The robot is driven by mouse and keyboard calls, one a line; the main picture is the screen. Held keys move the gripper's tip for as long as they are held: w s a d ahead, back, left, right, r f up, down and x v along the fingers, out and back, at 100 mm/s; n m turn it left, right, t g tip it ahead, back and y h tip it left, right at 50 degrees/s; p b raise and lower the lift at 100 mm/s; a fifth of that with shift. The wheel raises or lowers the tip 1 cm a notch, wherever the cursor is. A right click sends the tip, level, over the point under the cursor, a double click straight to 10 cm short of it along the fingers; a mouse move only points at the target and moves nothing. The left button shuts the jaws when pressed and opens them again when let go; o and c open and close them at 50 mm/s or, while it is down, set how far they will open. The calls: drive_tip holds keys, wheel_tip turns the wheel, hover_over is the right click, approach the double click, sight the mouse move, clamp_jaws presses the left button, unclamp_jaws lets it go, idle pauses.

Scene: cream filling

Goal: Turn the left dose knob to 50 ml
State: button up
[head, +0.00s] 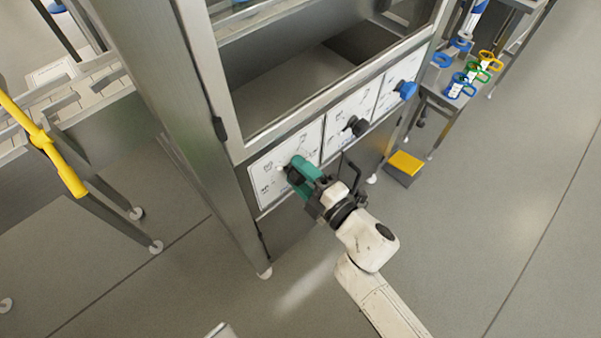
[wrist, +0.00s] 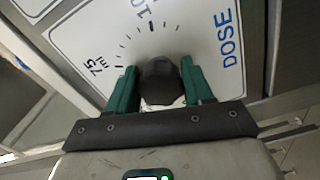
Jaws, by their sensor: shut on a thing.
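The left dose knob (wrist: 160,80) is dark and round and sits on a white dial plate (wrist: 190,30) marked "DOSE", with "75 ml" at the lower left of the scale and a number starting "10" near the top. My gripper (wrist: 160,88) has its green fingers on either side of the knob, shut on it. In the head view my gripper (head: 297,174) reaches the leftmost plate (head: 268,178) of the machine front, and the fingers mostly hide the knob there. The knob's pointer and the 50 ml mark cannot be made out.
A middle black knob (head: 356,126) and a right blue knob (head: 406,90) sit on neighbouring plates. A yellow pedal (head: 405,163) stands on the floor at the right. A table with blue, green and yellow handled items (head: 461,86) is behind. The floor at the right is clear.

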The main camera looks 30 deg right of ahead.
drive_tip(key=o, duration=1)
drive_tip(key=shift+d, duration=0.1)
drive_tip(key=s+d, duration=0.2)
drive_tip(key=s, duration=0.8)
drive_tip(key=shift+s, duration=0.3)
